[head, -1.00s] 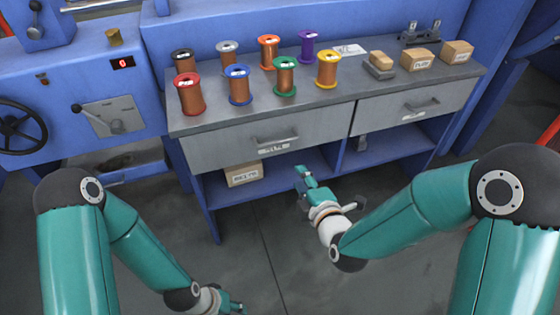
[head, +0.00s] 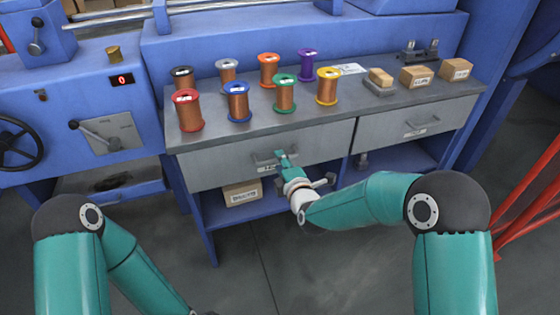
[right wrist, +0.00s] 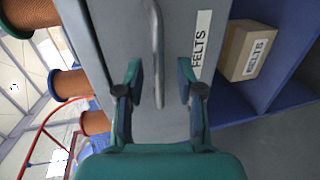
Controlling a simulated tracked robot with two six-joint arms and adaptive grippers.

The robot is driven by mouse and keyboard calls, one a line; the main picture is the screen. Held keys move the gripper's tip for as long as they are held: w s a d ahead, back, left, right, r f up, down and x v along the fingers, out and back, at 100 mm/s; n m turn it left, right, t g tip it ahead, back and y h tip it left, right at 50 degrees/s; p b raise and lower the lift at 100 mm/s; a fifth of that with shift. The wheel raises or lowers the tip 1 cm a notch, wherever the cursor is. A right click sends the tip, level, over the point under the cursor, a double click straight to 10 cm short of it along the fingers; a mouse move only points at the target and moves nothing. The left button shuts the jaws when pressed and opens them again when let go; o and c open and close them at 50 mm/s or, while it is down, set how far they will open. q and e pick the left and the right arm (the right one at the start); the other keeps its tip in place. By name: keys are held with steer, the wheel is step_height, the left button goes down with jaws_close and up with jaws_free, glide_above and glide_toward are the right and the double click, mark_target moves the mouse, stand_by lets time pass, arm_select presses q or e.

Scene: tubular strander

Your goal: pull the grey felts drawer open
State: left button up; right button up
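The grey felts drawer (head: 215,164) is the left of two drawers under the bench top and looks shut. Its bar handle also shows in the right wrist view (right wrist: 157,50), next to a label reading FELTS (right wrist: 201,45). My right gripper (head: 281,155) is at the handle in the head view, partly covering it and the label. In the right wrist view the right gripper (right wrist: 160,80) is open, with the end of the handle between its two fingers and gaps on both sides. My left gripper is out of view below the head picture's lower edge.
Several wire spools, such as the red one (head: 188,112), and small boxes stand on the grey bench top (head: 330,118). A second grey drawer (head: 398,132) is at right. A labelled carton (head: 242,193) sits on the blue shelf below. The floor in front is clear.

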steer(key=shift+x, duration=1.25)
steer(key=shift+c, duration=0.3)
jaws_close()
steer(key=shift+d, duration=0.1)
